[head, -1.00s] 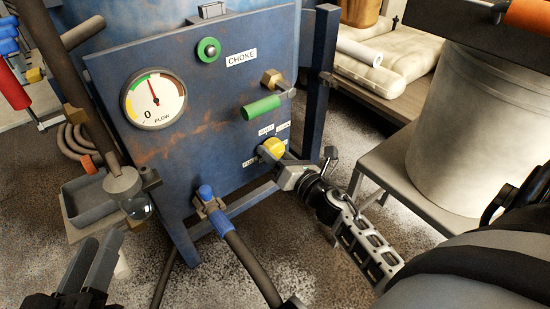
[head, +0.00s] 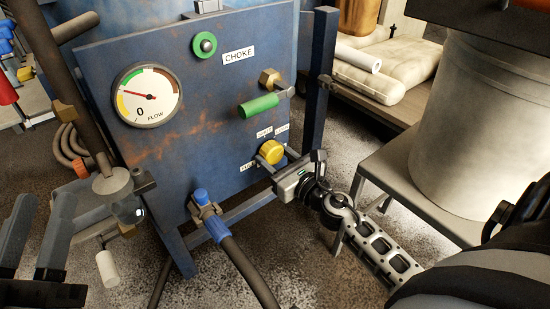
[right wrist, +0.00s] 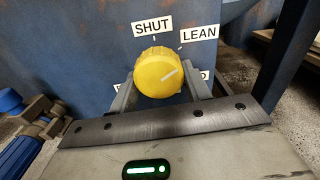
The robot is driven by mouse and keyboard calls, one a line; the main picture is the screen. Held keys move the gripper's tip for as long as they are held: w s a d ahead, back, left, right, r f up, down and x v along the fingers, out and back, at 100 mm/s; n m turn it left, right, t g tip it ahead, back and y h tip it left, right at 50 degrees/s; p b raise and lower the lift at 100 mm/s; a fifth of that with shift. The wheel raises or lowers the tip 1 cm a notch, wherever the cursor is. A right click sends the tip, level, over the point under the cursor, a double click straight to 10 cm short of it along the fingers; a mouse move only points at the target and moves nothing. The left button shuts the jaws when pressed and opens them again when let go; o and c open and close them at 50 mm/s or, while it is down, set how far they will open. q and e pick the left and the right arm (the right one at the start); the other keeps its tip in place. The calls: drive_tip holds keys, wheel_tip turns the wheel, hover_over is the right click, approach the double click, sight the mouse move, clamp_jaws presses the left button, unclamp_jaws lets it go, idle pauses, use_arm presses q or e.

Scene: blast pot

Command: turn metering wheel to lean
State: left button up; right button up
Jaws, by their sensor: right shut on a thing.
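The yellow metering wheel (head: 271,151) sits low on the blue panel (head: 185,150). My right gripper (head: 279,164) is shut on it, coming from the lower right. In the right wrist view the wheel (right wrist: 155,73) sits between the two fingers, and its white mark points up and right, roughly to the LEAN side. The SHUT label (right wrist: 152,26) and LEAN label (right wrist: 199,33) are clear; the lower labels are mostly hidden. The flow gauge (head: 148,96) has its needle pointing left. My left gripper (head: 36,232) is open and empty at the lower left.
A green handle (head: 259,106) and a green choke knob (head: 204,45) are above the wheel. A hose with a blue coupling (head: 216,228) leaves the panel's bottom. A dark post (head: 320,85) stands right of the panel. A large pale bucket (head: 462,125) is at right.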

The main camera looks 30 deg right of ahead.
idle(0.4)
drive_tip(key=o, duration=1)
